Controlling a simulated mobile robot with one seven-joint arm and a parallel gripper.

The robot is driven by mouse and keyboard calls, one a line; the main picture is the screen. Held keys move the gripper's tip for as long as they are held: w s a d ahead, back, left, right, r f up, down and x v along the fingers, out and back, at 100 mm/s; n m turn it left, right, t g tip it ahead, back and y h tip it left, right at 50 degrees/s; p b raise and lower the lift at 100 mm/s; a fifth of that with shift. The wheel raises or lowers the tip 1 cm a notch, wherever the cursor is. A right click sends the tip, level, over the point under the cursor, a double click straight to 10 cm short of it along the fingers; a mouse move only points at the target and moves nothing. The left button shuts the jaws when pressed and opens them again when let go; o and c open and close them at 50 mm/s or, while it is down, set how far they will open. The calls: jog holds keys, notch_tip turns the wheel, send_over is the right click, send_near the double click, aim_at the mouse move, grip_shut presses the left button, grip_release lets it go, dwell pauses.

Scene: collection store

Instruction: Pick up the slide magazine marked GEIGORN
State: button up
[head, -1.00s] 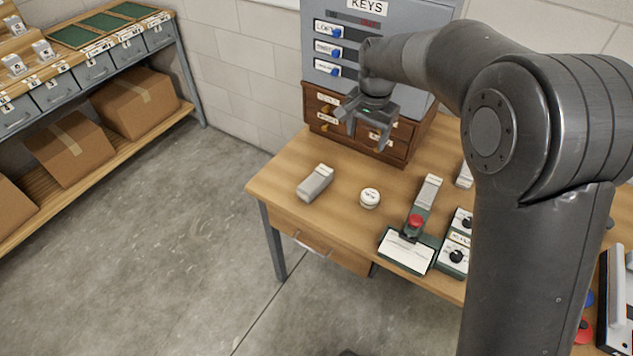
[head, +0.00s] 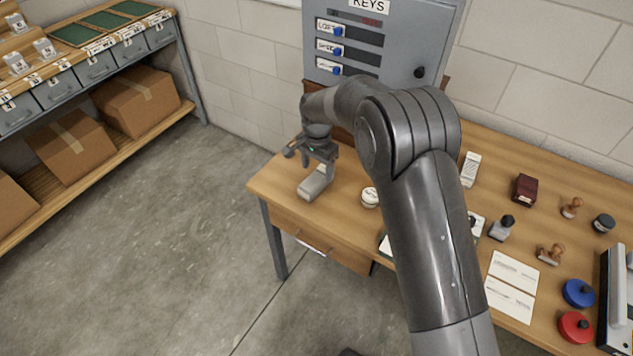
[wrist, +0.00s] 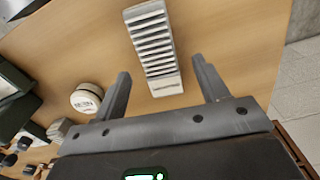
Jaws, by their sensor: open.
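A grey-white slide magazine (head: 316,184) lies on the left end of the wooden desk. In the wrist view the magazine (wrist: 153,47) shows its row of slots and a pale label at its near end, too small to read. My gripper (head: 308,156) is above the desk, over the far end of this magazine. In the wrist view my open gripper (wrist: 163,80) has one finger on each side of the magazine's near end, with nothing held. Another pale magazine (head: 471,169) lies farther right on the desk; its marking cannot be read.
A round white tin (head: 370,197) stands right of the magazine. A grey key cabinet (head: 400,45) is behind the desk. Stamps, cards (head: 513,271) and blue and red round pads (head: 578,293) lie at the right. My arm hides the desk's middle.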

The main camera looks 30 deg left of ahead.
aim_at(316, 177)
jog(key=f, duration=0.5)
jog(key=shift+s, duration=0.25)
jog(key=shift+c, duration=0.5)
jog(key=c, duration=1.1)
